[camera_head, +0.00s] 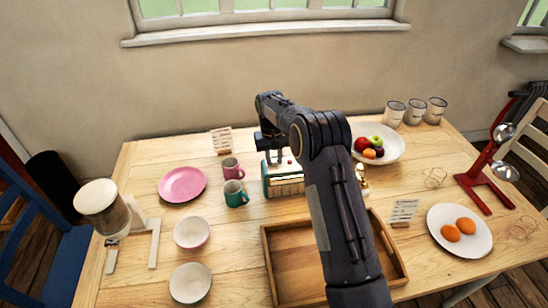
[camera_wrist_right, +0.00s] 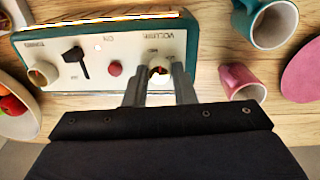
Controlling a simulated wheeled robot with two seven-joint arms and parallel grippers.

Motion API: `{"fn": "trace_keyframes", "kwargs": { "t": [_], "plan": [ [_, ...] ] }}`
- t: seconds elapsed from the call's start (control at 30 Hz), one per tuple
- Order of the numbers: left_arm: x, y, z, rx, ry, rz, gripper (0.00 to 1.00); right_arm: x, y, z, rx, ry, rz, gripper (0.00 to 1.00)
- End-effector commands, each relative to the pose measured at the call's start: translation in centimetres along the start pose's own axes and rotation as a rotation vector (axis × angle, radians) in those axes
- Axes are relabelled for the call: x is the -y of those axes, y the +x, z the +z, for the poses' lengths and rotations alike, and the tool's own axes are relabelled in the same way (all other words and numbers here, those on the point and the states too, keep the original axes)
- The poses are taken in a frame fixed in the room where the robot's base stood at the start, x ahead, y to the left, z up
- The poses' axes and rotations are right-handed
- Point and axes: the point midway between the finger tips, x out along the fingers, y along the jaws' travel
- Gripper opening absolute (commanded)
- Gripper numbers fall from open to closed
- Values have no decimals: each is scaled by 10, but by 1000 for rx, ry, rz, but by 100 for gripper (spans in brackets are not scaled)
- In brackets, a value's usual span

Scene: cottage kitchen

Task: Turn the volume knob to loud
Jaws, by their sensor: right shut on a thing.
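The teal radio (camera_head: 284,181) stands on the table in the middle of the head view, partly hidden by my right arm. In the right wrist view its cream control panel (camera_wrist_right: 93,46) shows upside down. The volume knob (camera_wrist_right: 158,66) sits at the panel's right end, under the VOLUME label. My right gripper (camera_wrist_right: 160,82) points down at the panel, its two fingers shut on the volume knob. The fingers hide part of the knob, so I cannot tell its setting. In the head view the right gripper (camera_head: 273,153) is above the radio. My left gripper is not in view.
The panel also has a red button (camera_wrist_right: 115,68), a black lever (camera_wrist_right: 76,61) and a tuning knob (camera_wrist_right: 43,73). A pink mug (camera_head: 231,169) and a teal mug (camera_head: 236,194) stand left of the radio. A fruit bowl (camera_head: 394,143) and a wooden tray (camera_head: 267,262) are nearby.

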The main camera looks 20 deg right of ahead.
Motion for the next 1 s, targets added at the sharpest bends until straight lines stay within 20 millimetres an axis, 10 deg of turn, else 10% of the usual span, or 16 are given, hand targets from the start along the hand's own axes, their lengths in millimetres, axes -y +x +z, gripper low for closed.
{"fn": "trace_keyframes", "kwargs": {
  "t": [1.0],
  "plan": [
    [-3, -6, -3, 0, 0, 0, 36, -1, -2, -2, 39, 826, 0, 1]
  ]
}}
